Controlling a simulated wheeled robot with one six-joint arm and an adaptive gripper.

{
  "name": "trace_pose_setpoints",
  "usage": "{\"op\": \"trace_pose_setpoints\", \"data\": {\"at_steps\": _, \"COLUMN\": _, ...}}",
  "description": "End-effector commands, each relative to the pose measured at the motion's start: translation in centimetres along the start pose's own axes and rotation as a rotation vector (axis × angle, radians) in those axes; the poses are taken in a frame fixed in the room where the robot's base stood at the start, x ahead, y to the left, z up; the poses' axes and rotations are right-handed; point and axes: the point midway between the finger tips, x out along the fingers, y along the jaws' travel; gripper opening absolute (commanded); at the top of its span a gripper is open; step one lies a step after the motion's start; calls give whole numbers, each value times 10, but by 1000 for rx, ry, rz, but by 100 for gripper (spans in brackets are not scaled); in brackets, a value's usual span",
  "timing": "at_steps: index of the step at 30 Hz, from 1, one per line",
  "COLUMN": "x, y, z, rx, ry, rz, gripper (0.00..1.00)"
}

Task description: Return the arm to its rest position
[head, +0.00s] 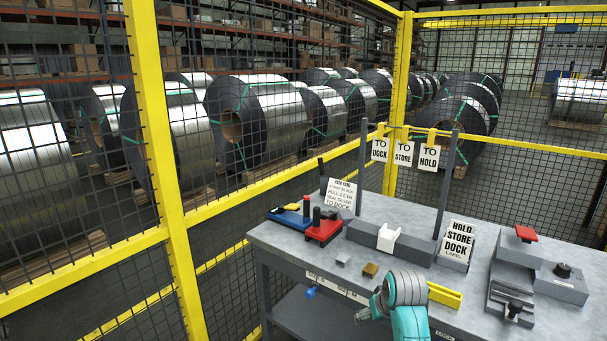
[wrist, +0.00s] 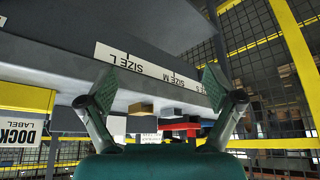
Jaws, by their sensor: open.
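My arm shows in the head view as a teal and grey part at the front edge of the workbench (head: 470,275). My gripper's fingers are not clearly seen there. In the wrist view my gripper (wrist: 160,88) is open, with its two fingers wide apart and nothing between them. That view is upside down. The bench's front edge with a white size label strip (wrist: 150,66) lies beyond the fingertips. I cannot tell how far the fingers are from it.
The bench holds a red block with black posts (head: 324,229), a yellow bar (head: 444,295), a brown block (head: 370,270) and a sign reading HOLD STORE DOCK (head: 459,240). Yellow-framed mesh fencing (head: 165,150) stands left and behind. Steel coils (head: 270,115) lie beyond it.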

Motion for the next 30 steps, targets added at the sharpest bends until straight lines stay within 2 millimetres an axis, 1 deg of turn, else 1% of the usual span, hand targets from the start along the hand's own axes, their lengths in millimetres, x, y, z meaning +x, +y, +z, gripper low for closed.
{"op": "trace_pose_setpoints", "data": {"at_steps": 1, "x": 14, "y": -2, "z": 20, "rx": 4, "ry": 7, "rz": 2, "gripper": 91}}
{"op": "trace_pose_setpoints", "data": {"at_steps": 5, "x": 40, "y": -7, "z": 63, "rx": 15, "ry": 56, "rz": 11, "gripper": 91}}
{"op": "trace_pose_setpoints", "data": {"at_steps": 6, "x": 46, "y": -8, "z": 76, "rx": 18, "ry": 71, "rz": 14, "gripper": 91}}
{"op": "trace_pose_setpoints", "data": {"at_steps": 10, "x": 63, "y": -13, "z": 120, "rx": 27, "ry": 118, "rz": 22, "gripper": 91}}
{"op": "trace_pose_setpoints", "data": {"at_steps": 14, "x": 73, "y": -18, "z": 163, "rx": 35, "ry": 167, "rz": 31, "gripper": 91}}
{"op": "trace_pose_setpoints", "data": {"at_steps": 15, "x": 75, "y": -20, "z": 177, "rx": 38, "ry": 181, "rz": 34, "gripper": 91}}
{"op": "trace_pose_setpoints", "data": {"at_steps": 19, "x": 76, "y": -25, "z": 221, "rx": 47, "ry": 229, "rz": 42, "gripper": 91}}
{"op": "trace_pose_setpoints", "data": {"at_steps": 23, "x": 71, "y": -30, "z": 264, "rx": 54, "ry": 277, "rz": 51, "gripper": 91}}
{"op": "trace_pose_setpoints", "data": {"at_steps": 24, "x": 69, "y": -32, "z": 276, "rx": 55, "ry": 291, "rz": 53, "gripper": 91}}
{"op": "trace_pose_setpoints", "data": {"at_steps": 26, "x": 64, "y": -34, "z": 295, "rx": 58, "ry": 313, "rz": 57, "gripper": 91}}
{"op": "trace_pose_setpoints", "data": {"at_steps": 30, "x": 47, "y": -40, "z": 337, "rx": 64, "ry": 365, "rz": 65, "gripper": 91}}
